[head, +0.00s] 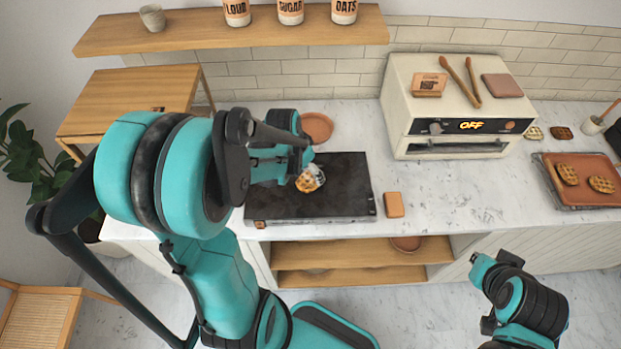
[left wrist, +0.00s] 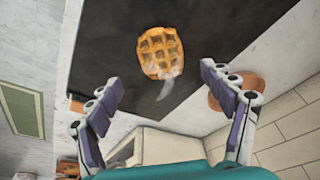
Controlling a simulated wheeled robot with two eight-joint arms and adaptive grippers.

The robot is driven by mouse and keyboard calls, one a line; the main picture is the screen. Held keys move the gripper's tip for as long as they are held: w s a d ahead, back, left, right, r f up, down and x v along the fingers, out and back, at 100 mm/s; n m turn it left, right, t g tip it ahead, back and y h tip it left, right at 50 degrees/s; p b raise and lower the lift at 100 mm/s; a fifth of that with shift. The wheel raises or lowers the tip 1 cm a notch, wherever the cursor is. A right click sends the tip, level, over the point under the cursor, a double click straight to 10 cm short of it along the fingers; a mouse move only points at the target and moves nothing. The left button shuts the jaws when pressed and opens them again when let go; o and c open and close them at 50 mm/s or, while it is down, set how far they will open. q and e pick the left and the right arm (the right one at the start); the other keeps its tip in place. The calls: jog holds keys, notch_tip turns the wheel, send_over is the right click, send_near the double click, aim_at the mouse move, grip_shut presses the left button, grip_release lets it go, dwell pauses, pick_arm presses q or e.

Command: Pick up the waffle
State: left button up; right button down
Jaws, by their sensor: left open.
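A golden-brown waffle (head: 310,180) lies on the black griddle (head: 345,170), with a pale wisp like steam by it. In the left wrist view the waffle (left wrist: 161,52) shows whole, beyond the fingertips and roughly centred between them. My left gripper (left wrist: 166,88) is open and empty, its two fingers apart on either side. In the head view my left gripper (head: 298,160) is over the griddle beside the waffle, partly hidden by my arm. My right arm is at the lower right, away from the counter; its fingers cannot be made out.
A terracotta plate (head: 317,125) lies behind the griddle. A small orange-brown block (head: 394,205) lies to its right. A cream oven (head: 455,110) reading OFF stands at the back, and a tray (head: 548,172) with waffles is at far right. The counter between is clear.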

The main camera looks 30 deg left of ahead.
aim_at(310, 179)
pick_arm(q)
jog(key=b+x, duration=0.1)
jog(key=x, duration=0.5)
jog(key=shift+a, duration=0.1)
jog(key=shift+f+b, duration=0.2)
jog(key=shift+b, duration=0.4)
jog(key=c, duration=1.3)
jog(key=shift+r, duration=0.1)
jog(key=shift+c, duration=0.2)
